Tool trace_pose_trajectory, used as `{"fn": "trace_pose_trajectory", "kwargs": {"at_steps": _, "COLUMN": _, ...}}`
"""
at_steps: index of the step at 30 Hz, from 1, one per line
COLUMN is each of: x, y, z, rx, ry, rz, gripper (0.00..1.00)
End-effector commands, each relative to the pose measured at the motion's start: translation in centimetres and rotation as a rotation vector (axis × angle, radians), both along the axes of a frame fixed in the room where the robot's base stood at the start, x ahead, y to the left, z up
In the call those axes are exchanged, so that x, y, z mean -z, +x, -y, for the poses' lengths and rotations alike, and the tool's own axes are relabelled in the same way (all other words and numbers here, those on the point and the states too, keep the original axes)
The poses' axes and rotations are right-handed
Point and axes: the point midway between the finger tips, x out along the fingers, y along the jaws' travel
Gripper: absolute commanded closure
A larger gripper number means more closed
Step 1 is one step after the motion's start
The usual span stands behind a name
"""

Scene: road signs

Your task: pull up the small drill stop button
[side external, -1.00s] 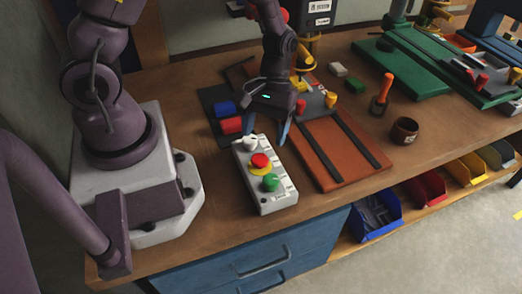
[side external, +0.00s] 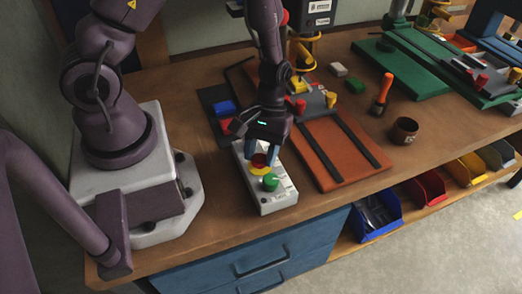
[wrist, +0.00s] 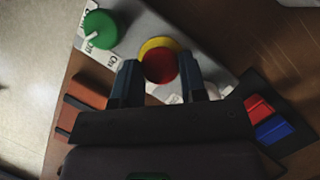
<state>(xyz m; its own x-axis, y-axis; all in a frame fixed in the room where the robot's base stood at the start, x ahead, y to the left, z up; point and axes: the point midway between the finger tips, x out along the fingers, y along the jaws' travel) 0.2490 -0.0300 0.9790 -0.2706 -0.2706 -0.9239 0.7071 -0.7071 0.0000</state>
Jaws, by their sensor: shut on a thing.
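A pale grey control box (side external: 279,202) lies on the bench and carries a red stop button (side external: 259,160) on a yellow disc (side external: 260,170) and a green knob (side external: 270,181). My gripper (side external: 262,157) points down over the box, its fingers shut on the red button. In the wrist view, the red button (wrist: 160,66) sits between the two fingertips (wrist: 158,67), with the yellow disc (wrist: 158,46) showing behind it. The green knob (wrist: 100,30) is clear of the fingers there. The white knob at the box's far end is mostly hidden by my gripper.
An orange-brown board (side external: 338,150) with dark strips lies right of the box. Blue (side external: 224,107) and red blocks lie on a dark mat behind. A brown cup (side external: 404,130) and an orange-handled tool (side external: 383,92) stand farther right. The bench in front of the box is clear.

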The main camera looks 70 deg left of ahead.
Motion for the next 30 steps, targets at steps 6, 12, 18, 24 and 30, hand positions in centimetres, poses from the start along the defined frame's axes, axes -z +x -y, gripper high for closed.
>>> {"fn": "trace_pose_trajectory", "kwargs": {"at_steps": 6, "x": -1.1, "y": 0.1, "z": 0.0, "rx": 0.001, "ry": 0.001, "rz": 0.003, "gripper": 1.0}}
{"fn": "trace_pose_trajectory", "kwargs": {"at_steps": 12, "x": -1.2, "y": 0.0, "z": 0.0, "rx": 0.0, "ry": 0.0, "rz": 0.0, "gripper": 1.0}}
{"fn": "trace_pose_trajectory", "kwargs": {"at_steps": 18, "x": -1.1, "y": 0.0, "z": 0.0, "rx": 0.0, "ry": 0.0, "rz": 0.0, "gripper": 0.35}}
{"fn": "trace_pose_trajectory", "kwargs": {"at_steps": 24, "x": -1.1, "y": 0.0, "z": 0.0, "rx": 0.0, "ry": 0.0, "rz": 0.0, "gripper": 0.35}}
{"fn": "trace_pose_trajectory", "kwargs": {"at_steps": 30, "x": -2.5, "y": 0.5, "z": -0.4, "rx": 0.0, "ry": 0.001, "rz": 0.005, "gripper": 0.35}}
